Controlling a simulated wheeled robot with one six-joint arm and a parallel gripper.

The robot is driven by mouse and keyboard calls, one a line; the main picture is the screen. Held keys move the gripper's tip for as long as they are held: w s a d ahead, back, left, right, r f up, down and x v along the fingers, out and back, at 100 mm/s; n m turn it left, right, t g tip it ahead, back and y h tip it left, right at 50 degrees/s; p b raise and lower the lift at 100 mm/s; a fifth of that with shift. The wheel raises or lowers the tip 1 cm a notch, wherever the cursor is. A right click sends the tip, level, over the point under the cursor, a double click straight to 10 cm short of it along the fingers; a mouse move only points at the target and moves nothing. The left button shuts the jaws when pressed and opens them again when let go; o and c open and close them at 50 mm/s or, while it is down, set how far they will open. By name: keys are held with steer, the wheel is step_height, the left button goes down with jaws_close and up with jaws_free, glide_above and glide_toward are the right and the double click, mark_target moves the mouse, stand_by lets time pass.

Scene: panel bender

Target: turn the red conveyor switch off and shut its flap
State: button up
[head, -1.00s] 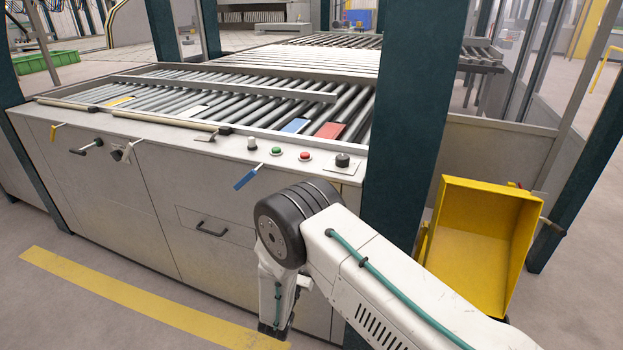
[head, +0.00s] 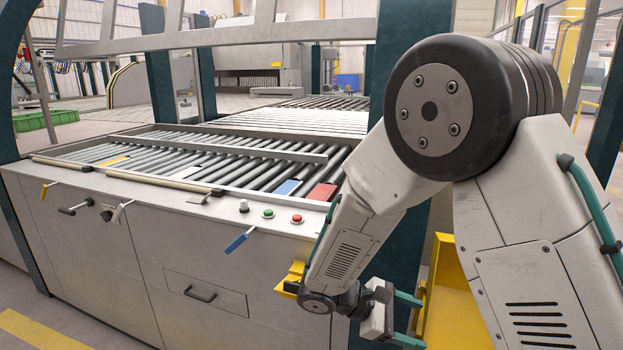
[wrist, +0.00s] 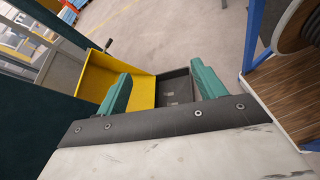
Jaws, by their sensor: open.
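My gripper (head: 415,322) is open and empty, held low in front of the right end of the machine, its teal fingers pointing right. In the wrist view its fingers (wrist: 160,80) stand apart with nothing between them. A small yellow boxy part (head: 290,277) shows at the left of my forearm, mostly hidden; I cannot tell whether it is the switch's flap. A red round button (head: 297,219) sits on the machine's top edge, beside a green one (head: 268,213). No red switch with a flap can be made out for sure.
A yellow tipped bin (head: 450,310) stands right of the dark post, partly behind my arm; it also shows in the wrist view (wrist: 95,70). The roller machine's front (head: 110,250) has a blue tag (head: 236,243) and a drawer handle (head: 200,295). A wooden-topped table (wrist: 285,95) is at right.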

steer(key=s+d+r+m+t+y, duration=0.1)
steer(key=s+d+r+m+y, duration=0.2)
steer(key=s+r+m+y, duration=0.3)
steer(key=s+d+r+m+t+y, duration=0.1)
steer(key=s+d+r+m+y, duration=0.2)
steer(key=s+r+m+y, duration=0.4)
steer(key=s+r, duration=0.5)
steer(key=s, duration=0.4)
steer(key=shift+s+d, duration=0.15)
steer(key=shift+s, duration=0.05)
steer(key=shift+r, duration=0.1)
steer(key=shift+c, duration=0.3)
